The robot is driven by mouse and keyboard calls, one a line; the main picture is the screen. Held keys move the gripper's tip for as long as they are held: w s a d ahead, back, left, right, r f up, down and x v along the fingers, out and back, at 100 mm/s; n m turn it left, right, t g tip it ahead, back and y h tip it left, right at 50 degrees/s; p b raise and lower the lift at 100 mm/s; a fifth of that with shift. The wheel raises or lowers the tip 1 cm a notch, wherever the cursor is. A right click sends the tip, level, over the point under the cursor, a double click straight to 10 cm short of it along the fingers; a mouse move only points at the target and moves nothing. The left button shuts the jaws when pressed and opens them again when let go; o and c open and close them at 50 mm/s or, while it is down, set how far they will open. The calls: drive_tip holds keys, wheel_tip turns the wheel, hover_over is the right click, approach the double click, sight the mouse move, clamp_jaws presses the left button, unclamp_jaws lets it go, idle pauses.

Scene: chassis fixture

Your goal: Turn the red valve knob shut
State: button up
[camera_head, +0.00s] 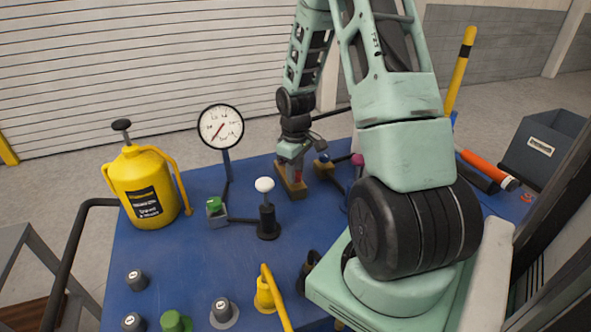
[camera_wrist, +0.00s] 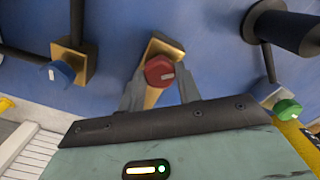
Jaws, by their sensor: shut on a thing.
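The red valve knob (camera_wrist: 158,70) sits on a brass-coloured block (camera_wrist: 165,45) fixed to the blue table. In the head view the knob (camera_head: 298,175) is a small red patch under my gripper, mostly hidden, with the wooden-looking block (camera_head: 291,190) below it. My gripper (camera_wrist: 160,85) comes down over the knob, one grey finger on each side of it. The fingers are shut on the knob.
A blue knob (camera_wrist: 62,73) on its own block stands to one side, a green knob (camera_wrist: 287,109) to the other. A white-topped lever (camera_head: 265,187), a gauge (camera_head: 221,127) and a yellow canister (camera_head: 146,190) stand left of my gripper. The blue table (camera_head: 190,265) has bare patches at front left.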

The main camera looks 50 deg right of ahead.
drive_tip(key=m, duration=0.3)
drive_tip(key=shift+m, duration=2.3)
drive_tip(key=o, duration=1)
drive_tip(key=shift+c, duration=0.2)
drive_tip(key=shift+r, duration=0.1)
wheel_tip(320, 180, up, 17)
drive_tip(key=b, duration=0.1)
drive_tip(key=shift+r+b, duration=0.15)
drive_tip(key=shift+b, duration=0.15)
